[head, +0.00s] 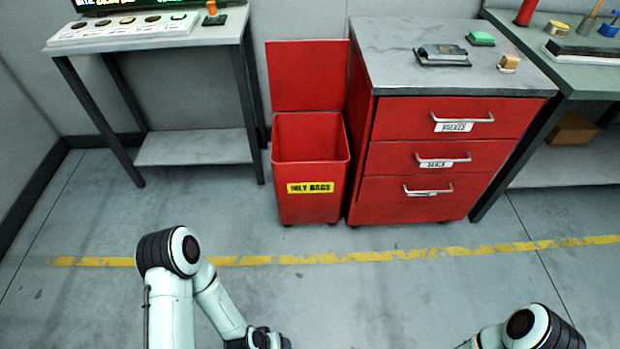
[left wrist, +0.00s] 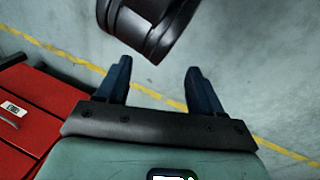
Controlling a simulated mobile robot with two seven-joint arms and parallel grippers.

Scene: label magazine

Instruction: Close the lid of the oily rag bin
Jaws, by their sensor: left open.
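The red oily rag bin (head: 311,205) stands on the floor in the head view, with a yellow label on its front. Its red lid (head: 308,75) stands upright at the back, and the bin's top is open. My left arm is at the lower left of the head view, well in front of the bin, with its gripper end at the bottom edge. In the left wrist view my left gripper (left wrist: 158,73) is open, with nothing between its two blue fingers. My right gripper is out of view; only part of that arm shows at the lower right.
A red drawer cabinet (head: 440,158) stands just right of the bin, with small items on top. A table (head: 170,38) with a button panel stands to the left. A workbench (head: 575,90) is at the far right. The floor around the yellow line (head: 340,257) is clear.

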